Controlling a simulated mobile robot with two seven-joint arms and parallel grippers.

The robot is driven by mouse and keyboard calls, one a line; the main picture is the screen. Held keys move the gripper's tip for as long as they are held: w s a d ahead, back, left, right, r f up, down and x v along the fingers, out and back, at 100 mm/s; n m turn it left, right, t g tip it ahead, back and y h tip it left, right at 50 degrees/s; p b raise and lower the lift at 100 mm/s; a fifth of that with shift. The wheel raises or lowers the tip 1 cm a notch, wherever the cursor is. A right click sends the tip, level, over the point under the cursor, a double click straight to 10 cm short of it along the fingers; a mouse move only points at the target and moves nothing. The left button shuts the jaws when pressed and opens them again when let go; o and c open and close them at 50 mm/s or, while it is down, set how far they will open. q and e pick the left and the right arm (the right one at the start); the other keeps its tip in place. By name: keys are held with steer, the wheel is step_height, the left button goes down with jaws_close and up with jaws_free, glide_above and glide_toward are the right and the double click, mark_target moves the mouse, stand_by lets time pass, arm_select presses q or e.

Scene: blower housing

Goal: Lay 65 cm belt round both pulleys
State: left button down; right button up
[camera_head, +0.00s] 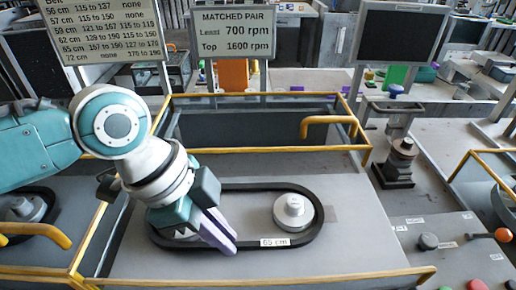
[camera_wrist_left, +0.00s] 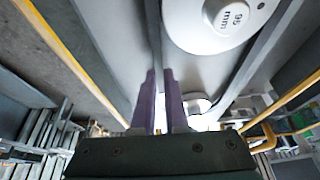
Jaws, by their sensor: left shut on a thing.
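The black 65 cm belt (camera_head: 313,190) is a long loop low over the grey housing deck, with a white "65 cm" label (camera_head: 274,242) on its front run. The right pulley (camera_head: 293,212), pale and stepped, stands inside the loop's right end, with a gap to the belt. The left end of the loop lies under my left gripper (camera_head: 232,245), which largely hides the left pulley. The purple fingers are shut on the belt's front run, left of the label. In the left wrist view, the fingers (camera_wrist_left: 160,100) show near a white pulley marked "95 mm" (camera_wrist_left: 215,18).
A yellow rail (camera_head: 260,279) edges the deck's front; a yellow-framed raised guard (camera_head: 250,150) stands behind. Signs with belt lengths (camera_head: 100,30) and speeds (camera_head: 233,35) stand at the back. A control panel (camera_head: 450,250) with knobs is at the right.

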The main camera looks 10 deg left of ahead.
arm_select(q)
steer(key=c, duration=0.9)
jaws_free()
steer(key=shift+o, duration=0.2)
step_height(320, 180, up, 8)
steer(key=p, duration=0.7)
steer(key=shift+f+p, duration=0.15)
steer(key=shift+p, duration=0.25)
steer(key=shift+f, duration=0.1)
